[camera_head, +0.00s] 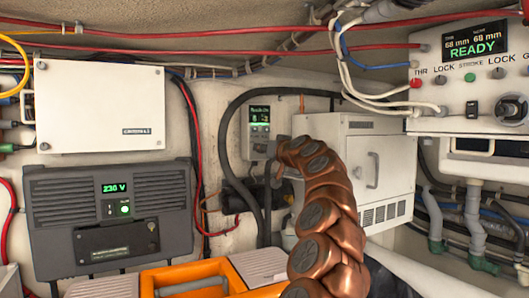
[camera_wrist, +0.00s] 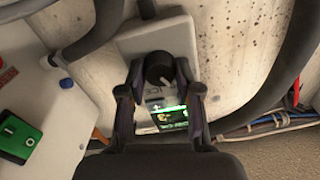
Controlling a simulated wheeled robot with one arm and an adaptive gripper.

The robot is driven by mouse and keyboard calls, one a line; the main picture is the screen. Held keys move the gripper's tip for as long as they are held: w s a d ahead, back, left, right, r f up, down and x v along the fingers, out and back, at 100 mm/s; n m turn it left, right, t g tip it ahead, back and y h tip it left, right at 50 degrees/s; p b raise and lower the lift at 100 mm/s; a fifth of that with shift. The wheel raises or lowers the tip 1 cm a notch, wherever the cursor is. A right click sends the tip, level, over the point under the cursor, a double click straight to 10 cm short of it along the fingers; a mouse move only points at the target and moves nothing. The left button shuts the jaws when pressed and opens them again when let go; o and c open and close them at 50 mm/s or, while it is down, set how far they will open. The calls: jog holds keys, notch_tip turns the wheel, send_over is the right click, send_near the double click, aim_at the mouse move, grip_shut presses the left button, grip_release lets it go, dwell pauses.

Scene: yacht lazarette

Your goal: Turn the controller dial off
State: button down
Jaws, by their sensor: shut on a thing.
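The controller (camera_head: 259,118) is a small grey box on the back wall with a lit green display at its top. In the wrist view the controller (camera_wrist: 155,38) appears turned around, with its dial above the glowing screen (camera_wrist: 170,116). The dial (camera_wrist: 159,67) is a round black knob with a light pointer mark towards its lower right in that view. My gripper (camera_wrist: 161,74) has one finger on each side of the dial and is shut on it. In the head view my copper-coloured arm reaches the controller's lower part and hides the dial.
A white cabinet (camera_head: 368,165) stands right of the controller. In the wrist view a white panel with a green switch (camera_wrist: 17,136) is close at the left. Thick black hoses (camera_wrist: 276,90) run beside the controller. An orange case (camera_head: 195,275) is at the bottom.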

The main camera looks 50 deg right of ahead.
jog(key=shift+n+b, duration=1.85)
jog(key=shift+n, duration=2.25)
jog(key=c, duration=0.8)
grip_release()
jog(key=shift+s, duration=0.1)
